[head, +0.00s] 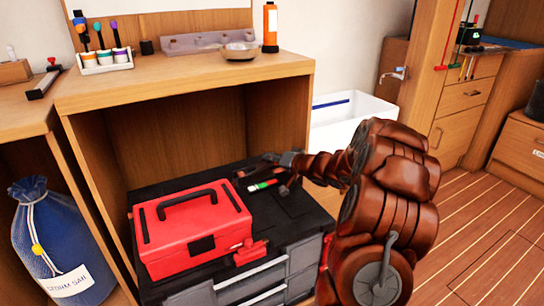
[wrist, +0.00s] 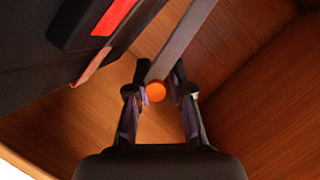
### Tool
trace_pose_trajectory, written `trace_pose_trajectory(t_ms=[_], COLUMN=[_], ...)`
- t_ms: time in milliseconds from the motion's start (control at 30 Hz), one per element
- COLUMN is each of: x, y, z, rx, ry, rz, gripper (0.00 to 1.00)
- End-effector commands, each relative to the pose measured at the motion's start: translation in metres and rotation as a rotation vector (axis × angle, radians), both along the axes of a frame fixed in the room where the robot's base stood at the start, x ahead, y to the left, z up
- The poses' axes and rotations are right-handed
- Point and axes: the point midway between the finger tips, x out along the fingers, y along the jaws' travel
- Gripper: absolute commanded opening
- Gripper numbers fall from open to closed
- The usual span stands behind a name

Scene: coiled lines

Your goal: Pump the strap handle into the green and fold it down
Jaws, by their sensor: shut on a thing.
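My gripper (wrist: 157,92) is closed around a grey bar-like handle (wrist: 183,38) with a round orange end (wrist: 156,91) between the fingertips. In the head view my gripper (head: 270,158) reaches in from the right, over the back of the dark cabinet top. Just below it is a small indicator strip (head: 263,185) with a green part and a pale part. In the wrist view a dark body with a red strip (wrist: 113,16) is at upper left. The handle cannot be made out clearly in the head view, where my gripper and arm crowd it.
A red toolbox (head: 192,229) with a black handle stands on the cabinet top (head: 298,212), left of the indicator. A small red clamp-like thing (head: 250,252) is at its front right. The wooden bench (head: 200,88) overhangs behind. Wooden walls are close in the wrist view.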

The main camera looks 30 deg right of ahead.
Motion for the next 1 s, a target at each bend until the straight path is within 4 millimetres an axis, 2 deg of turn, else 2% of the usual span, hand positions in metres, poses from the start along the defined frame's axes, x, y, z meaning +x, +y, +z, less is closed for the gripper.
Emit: trace_pose_trajectory(t_ms=[400, 733, 767, 933, 1000], x=[-0.002, -0.002, -0.002, -0.002, -0.001], y=[-0.004, -0.004, -0.004, -0.003, -0.003], z=[-0.009, -0.012, -0.012, -0.012, -0.011], rx=[0.088, 0.092, 0.092, 0.092, 0.092], ry=[-0.004, -0.005, -0.005, -0.005, -0.006], rz=[-0.003, -0.005, -0.005, -0.004, -0.003], gripper=[0.00, 0.00, 0.22, 0.40, 0.40])
